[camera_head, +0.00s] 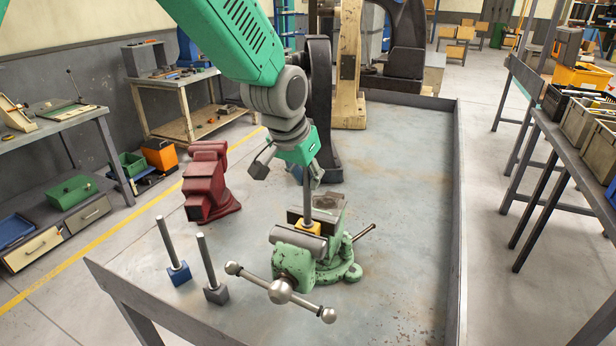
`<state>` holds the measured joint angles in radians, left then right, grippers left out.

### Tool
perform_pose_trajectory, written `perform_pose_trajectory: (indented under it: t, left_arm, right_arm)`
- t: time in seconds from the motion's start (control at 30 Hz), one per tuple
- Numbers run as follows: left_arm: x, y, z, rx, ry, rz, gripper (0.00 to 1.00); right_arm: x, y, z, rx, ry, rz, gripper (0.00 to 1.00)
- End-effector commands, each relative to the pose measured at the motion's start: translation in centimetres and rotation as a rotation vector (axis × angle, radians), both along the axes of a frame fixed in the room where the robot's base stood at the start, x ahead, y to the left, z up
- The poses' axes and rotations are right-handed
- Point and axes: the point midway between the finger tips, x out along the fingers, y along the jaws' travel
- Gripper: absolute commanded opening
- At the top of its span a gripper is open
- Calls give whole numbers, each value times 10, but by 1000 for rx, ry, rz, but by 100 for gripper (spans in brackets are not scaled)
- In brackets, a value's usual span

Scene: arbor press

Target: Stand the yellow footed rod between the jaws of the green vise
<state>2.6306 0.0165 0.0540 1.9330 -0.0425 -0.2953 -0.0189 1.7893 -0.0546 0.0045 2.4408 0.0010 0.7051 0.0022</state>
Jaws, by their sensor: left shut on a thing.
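The green vise (348,268) stands on the grey bench top, with its long ball-ended handle toward the front. The yellow footed rod (308,208) stands roughly upright with its yellow foot (309,228) at the vise's jaws. The foot looks to be in the gap between them, but I cannot tell whether it rests on the vise. My left gripper (307,176) comes from above and is shut on the upper part of the rod. The fingers partly hide the rod's top. My right gripper is not in view.
A blue-footed rod (179,272) and a grey-footed rod (216,293) stand left of the vise. A red vise (207,182) is behind them. Large dark and cream presses (350,70) stand at the back. The bench's right side is clear up to its raised edge.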

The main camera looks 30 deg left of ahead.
Motion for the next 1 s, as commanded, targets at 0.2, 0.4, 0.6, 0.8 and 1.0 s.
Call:
perform_pose_trajectory:
  t: [0.2, 0.4, 0.6, 0.8, 1.0]
  left_arm:
    - [0, 0, -1, 0, 4, 0, 39]
    - [0, 0, -1, 0, 4, 0, 39]
    - [-3, 1, 4, 0, 5, 0, 39]
    - [-15, 2, 37, 0, -1, 1, 39]
    - [-32, 5, 76, -1, 1, 1, 39]
  right_arm:
    - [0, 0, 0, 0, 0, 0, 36]
    - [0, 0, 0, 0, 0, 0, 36]
    - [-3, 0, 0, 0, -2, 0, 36]
    - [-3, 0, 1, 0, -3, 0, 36]
    - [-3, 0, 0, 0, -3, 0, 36]
